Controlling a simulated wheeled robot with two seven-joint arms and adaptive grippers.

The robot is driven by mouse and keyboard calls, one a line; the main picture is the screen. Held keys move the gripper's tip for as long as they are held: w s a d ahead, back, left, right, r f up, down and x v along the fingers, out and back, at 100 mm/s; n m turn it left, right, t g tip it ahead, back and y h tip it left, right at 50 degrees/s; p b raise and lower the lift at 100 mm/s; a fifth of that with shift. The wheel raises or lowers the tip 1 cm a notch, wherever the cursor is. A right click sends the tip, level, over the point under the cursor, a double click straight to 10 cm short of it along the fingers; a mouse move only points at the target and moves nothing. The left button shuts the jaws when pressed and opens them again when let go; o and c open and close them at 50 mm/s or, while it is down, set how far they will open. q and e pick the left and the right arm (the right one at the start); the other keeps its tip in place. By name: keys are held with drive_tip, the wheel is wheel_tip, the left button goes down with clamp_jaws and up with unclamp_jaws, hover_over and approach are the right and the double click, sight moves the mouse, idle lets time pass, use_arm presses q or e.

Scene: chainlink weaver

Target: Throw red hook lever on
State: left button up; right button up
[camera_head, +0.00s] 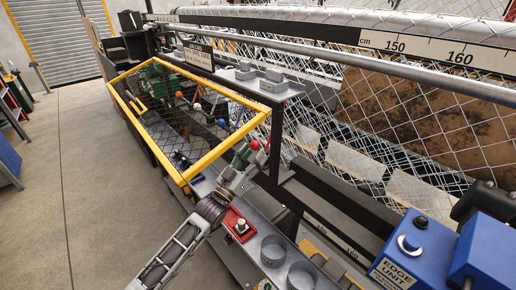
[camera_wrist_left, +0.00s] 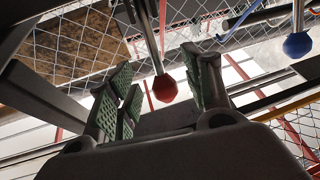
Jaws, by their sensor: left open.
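The red hook lever is a steel rod with a red ball knob. In the head view the knob (camera_head: 255,144) shows at the tip of my left gripper (camera_head: 249,154), just outside the right end of the yellow frame. In the left wrist view the red knob (camera_wrist_left: 165,88) hangs from its rod between the spread green-padded fingers of my left gripper (camera_wrist_left: 158,66). The gripper is open, and I cannot tell whether a finger touches the knob. The lever's base is hidden. My right gripper is not in view.
A blue-knobbed lever (camera_head: 221,122) stands left of the gripper; it also shows in the left wrist view (camera_wrist_left: 297,45). A yellow guard frame (camera_head: 216,153) and chain-link mesh are close by. A red switch box (camera_head: 238,228) sits below. A blue edge unit (camera_head: 411,249) is at right.

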sight(258, 149)
use_arm(q)
drive_tip(key=shift+x, duration=1.65)
drive_tip(key=shift+c, duration=0.4)
clamp_jaws()
